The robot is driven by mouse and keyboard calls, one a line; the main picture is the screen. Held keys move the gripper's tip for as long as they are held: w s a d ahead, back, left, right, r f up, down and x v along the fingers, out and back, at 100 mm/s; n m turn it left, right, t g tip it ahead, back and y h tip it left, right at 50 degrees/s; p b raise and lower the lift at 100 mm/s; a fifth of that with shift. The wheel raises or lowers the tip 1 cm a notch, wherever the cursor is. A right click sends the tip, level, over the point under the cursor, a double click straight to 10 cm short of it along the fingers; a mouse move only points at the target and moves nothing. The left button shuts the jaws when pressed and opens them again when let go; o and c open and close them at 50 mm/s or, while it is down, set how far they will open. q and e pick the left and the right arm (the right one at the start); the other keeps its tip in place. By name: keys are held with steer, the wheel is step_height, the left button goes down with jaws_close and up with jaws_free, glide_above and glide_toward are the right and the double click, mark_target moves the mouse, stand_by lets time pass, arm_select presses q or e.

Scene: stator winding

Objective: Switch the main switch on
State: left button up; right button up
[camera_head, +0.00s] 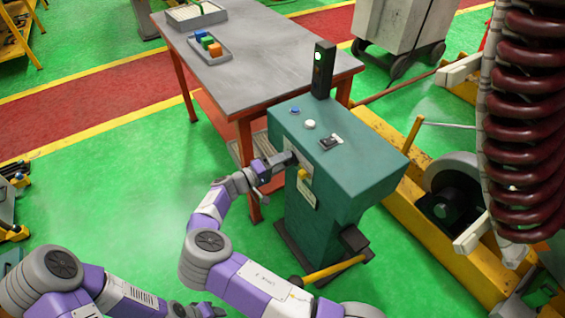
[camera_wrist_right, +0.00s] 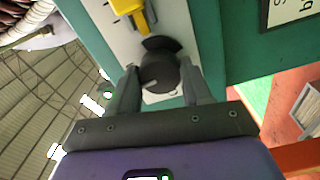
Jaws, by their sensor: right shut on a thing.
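The green control cabinet (camera_head: 345,165) stands in the middle of the head view. My right gripper (camera_head: 290,158) reaches its left-facing side from the left. In the right wrist view, a dark round switch knob (camera_wrist_right: 160,70) sits on a pale plate (camera_wrist_right: 185,35). My right gripper (camera_wrist_right: 160,88) is there too, shut on the knob with one finger on each side. The knob is mostly hidden by the gripper in the head view. A yellow handle (camera_wrist_right: 130,12) is just beyond the knob, and it shows in the head view (camera_head: 303,175).
The cabinet top carries a blue button (camera_head: 295,110), a white button (camera_head: 309,125) and a black switch (camera_head: 330,142). A dark post (camera_head: 323,75) has a lit pale-green lamp. A grey table (camera_head: 265,60) stands behind. A dark red coil (camera_head: 525,120) hangs at the right.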

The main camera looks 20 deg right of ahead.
steer(key=shift+m, duration=0.3)
stand_by(0.4)
steer(key=o, duration=1.1)
steer(key=shift+c, duration=0.2)
steer(key=s+a+p, duration=0.1)
steer(key=a, duration=0.6)
steer(key=shift+a+p, duration=0.3)
steer(key=shift+p, duration=0.05)
